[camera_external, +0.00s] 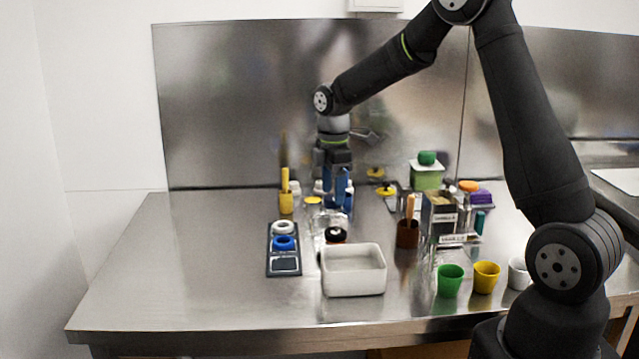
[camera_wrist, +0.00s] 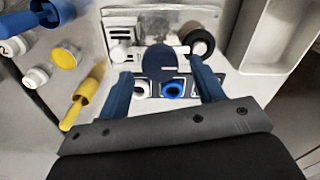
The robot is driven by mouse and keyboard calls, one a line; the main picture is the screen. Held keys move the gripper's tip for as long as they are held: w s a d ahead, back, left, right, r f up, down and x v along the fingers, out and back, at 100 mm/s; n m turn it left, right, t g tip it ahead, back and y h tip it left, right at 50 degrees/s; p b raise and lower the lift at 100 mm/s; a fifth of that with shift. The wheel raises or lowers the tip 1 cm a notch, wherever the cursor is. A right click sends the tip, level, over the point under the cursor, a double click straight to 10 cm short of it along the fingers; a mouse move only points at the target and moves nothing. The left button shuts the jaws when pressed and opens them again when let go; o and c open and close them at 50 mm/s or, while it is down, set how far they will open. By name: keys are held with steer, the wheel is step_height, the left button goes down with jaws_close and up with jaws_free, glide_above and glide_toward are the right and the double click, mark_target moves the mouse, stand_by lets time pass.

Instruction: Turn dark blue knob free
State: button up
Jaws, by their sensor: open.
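The dark blue knob (camera_wrist: 160,62) is round and sits on the front of a small pale machine (camera_wrist: 165,22) in the wrist view. It lies between the tips of my gripper (camera_wrist: 160,70), whose two blue fingers are spread, with a visible gap on each side. In the external view my gripper (camera_external: 337,203) points down over the machine (camera_external: 322,222), and the dark blue knob cannot be made out there. A black knob with a pale centre (camera_wrist: 198,41) is right of the dark blue knob, close to the right finger.
A dark panel (camera_external: 284,263) with a white ring and a blue ring (camera_external: 285,243) lies left of the machine. A white bin (camera_external: 353,284) stands in front. The table's left side is clear.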

steer(key=shift+f, duration=0.8)
steer(key=c, duration=1)
steer(key=shift+o, duration=0.2)
